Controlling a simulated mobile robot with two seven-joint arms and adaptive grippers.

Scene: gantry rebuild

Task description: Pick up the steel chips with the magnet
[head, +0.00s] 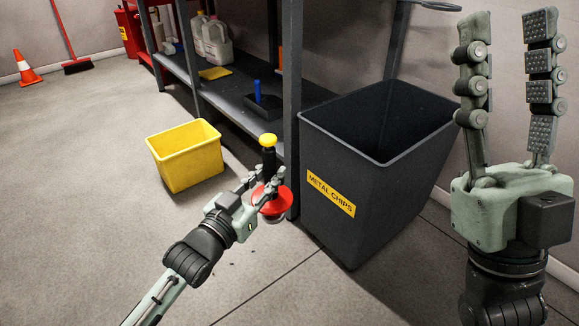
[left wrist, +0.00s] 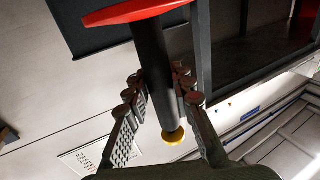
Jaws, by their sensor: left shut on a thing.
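The magnet has a black handle, a yellow knob on top and a red disc (head: 271,200) at its lower end. My left gripper (head: 268,182) is shut around its handle, which also shows between the fingers in the left wrist view (left wrist: 153,65). The magnet is upright, just left of the dark bin; whether it touches the floor is hard to tell. A few tiny dark specks, possibly steel chips (head: 231,264), lie on the floor in front of it. My right gripper (head: 507,28) is raised at the right, open and empty.
A dark bin labelled METAL CHIPS (head: 330,192) stands right of the magnet. A yellow bin (head: 190,165) stands to its left. Behind is a shelf (head: 205,88) with jugs and a dark tray; its post is close to the magnet. The left floor is open.

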